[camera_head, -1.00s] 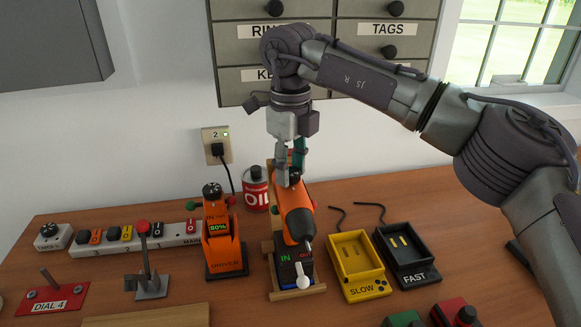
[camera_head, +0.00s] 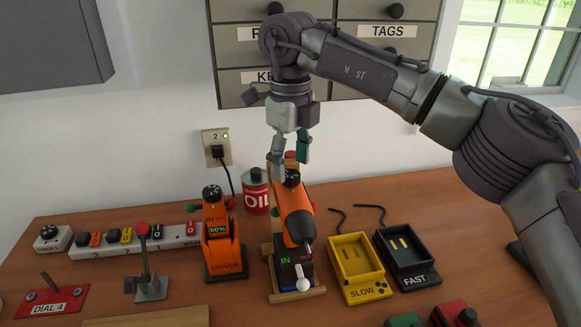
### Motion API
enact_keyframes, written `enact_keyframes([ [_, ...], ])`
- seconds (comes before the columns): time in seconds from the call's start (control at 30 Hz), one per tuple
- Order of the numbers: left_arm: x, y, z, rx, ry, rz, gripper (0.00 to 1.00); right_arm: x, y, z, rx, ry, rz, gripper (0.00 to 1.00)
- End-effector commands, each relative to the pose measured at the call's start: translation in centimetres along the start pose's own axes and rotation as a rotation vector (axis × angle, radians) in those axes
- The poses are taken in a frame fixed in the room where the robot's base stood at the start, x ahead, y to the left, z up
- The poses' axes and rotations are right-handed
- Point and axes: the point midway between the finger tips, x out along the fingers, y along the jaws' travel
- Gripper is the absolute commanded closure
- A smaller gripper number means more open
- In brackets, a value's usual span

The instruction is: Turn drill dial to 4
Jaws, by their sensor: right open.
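The orange drill (camera_head: 293,208) lies tilted on a wooden stand (camera_head: 298,294), its dark chuck toward me. A dark dial (camera_head: 292,178) shows on its upper end; I cannot read its setting. My right gripper (camera_head: 290,162) points down over that end, its two fingers spread apart and holding nothing. The left finger is close beside the dial; I cannot tell if it touches. A red plate labelled DIAL 4 (camera_head: 50,307) lies at the front left. My left gripper is not in view.
An orange driver (camera_head: 223,245) reading 80% stands left of the drill. A red oil can (camera_head: 256,191) is behind. Yellow SLOW (camera_head: 365,289) and black FAST (camera_head: 415,280) chargers stand to the right.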

Motion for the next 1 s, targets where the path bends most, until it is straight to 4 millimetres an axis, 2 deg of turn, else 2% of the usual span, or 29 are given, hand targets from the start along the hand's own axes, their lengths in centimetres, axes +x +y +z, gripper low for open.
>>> enact_keyframes([
  [0.2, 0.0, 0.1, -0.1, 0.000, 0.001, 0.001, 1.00, -4.9, 0.0, 0.1, 0.000, -0.005, -0.002, 0.36],
  [0.4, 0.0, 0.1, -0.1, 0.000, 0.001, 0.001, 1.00, -8.5, 0.1, 0.1, 0.000, -0.004, 0.000, 0.36],
  [0.6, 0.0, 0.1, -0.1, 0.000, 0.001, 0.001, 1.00, -10.1, 0.0, 0.0, -0.001, -0.003, 0.000, 0.36],
  [0.9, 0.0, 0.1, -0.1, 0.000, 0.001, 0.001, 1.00, -10.2, 0.0, 0.0, -0.001, -0.002, 0.001, 0.36],
  [1.0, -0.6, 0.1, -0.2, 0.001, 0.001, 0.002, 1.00, -10.8, 0.0, 0.0, -0.001, -0.002, 0.000, 0.36],
])
